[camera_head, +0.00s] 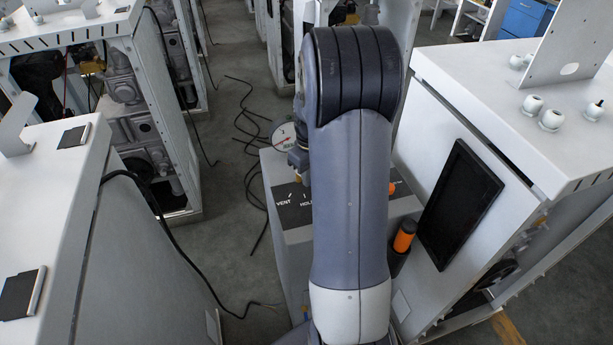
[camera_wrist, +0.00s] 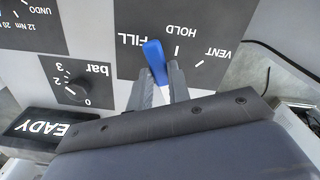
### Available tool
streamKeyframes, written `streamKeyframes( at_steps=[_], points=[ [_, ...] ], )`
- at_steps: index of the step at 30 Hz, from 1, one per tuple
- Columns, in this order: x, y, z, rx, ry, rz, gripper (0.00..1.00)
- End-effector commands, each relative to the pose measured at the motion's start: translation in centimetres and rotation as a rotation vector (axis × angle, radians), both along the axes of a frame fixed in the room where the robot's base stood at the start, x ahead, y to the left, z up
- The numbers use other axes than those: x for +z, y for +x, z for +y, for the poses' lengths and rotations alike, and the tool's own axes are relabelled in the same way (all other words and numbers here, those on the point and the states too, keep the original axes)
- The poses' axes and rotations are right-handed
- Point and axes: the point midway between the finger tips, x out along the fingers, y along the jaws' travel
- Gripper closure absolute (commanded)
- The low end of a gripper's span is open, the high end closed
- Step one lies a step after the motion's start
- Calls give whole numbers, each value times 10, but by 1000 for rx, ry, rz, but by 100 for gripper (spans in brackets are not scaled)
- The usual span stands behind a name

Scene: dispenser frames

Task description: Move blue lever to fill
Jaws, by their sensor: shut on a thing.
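The blue lever (camera_wrist: 155,58) stands out from a dark panel (camera_wrist: 205,78) marked FILL, HOLD and VENT, upside down in the wrist view. Its blue end lies close beside the word FILL, left of the HOLD tick mark. My gripper (camera_wrist: 159,70) has its two grey fingers on either side of the lever and is shut on it. In the head view the same panel (camera_head: 292,212) shows VENT and part of HOLD. My arm hides the lever and gripper there.
A bar dial (camera_wrist: 75,83) and a READY display (camera_wrist: 45,128) are left of the lever. A round gauge (camera_head: 284,137) stands behind the panel. A white cabinet with a black screen (camera_head: 460,205) is close right. Black cables (camera_head: 250,150) lie on the floor.

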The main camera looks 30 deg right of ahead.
Motion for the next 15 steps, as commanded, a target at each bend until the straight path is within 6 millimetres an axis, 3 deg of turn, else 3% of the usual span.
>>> streamKeyframes(
  at_steps=[15],
  points=[
    [1, 4, -12, 251, -2, -2, 100]
  ],
)
